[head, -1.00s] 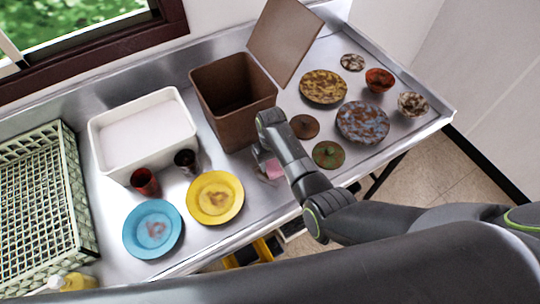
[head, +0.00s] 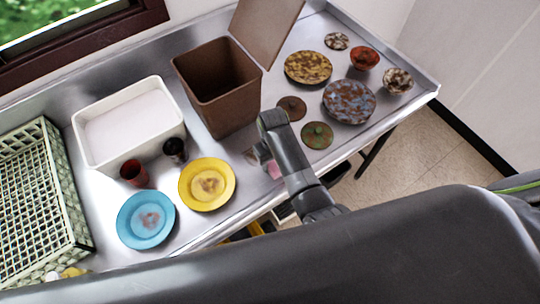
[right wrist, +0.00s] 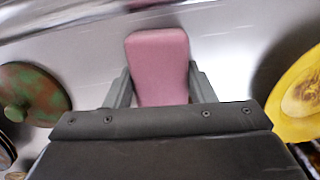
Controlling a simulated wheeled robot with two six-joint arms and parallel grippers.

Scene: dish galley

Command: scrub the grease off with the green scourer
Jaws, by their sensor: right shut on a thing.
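My right gripper (head: 268,163) is shut on a pink pad (right wrist: 159,62), which stands up between its two fingers in the right wrist view. It is over the steel counter, right of the yellow plate and in front of the brown bin; I cannot tell whether the pad touches the counter. The yellow plate (head: 190,195) has a brown smear at its middle, and the blue plate (head: 130,232) has a reddish-brown one. A round green piece with brown patches and a knob (head: 317,135) lies right of the gripper. I see no clear green scourer. My left gripper is not in view.
A white basin (head: 80,143), brown bin (head: 192,88), red cup (head: 133,174) and dark cup (head: 174,150) stand behind the plates. A green rack (head: 68,190) is at left. Soiled dishes, including a mottled plate (head: 349,102), fill the counter's right end.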

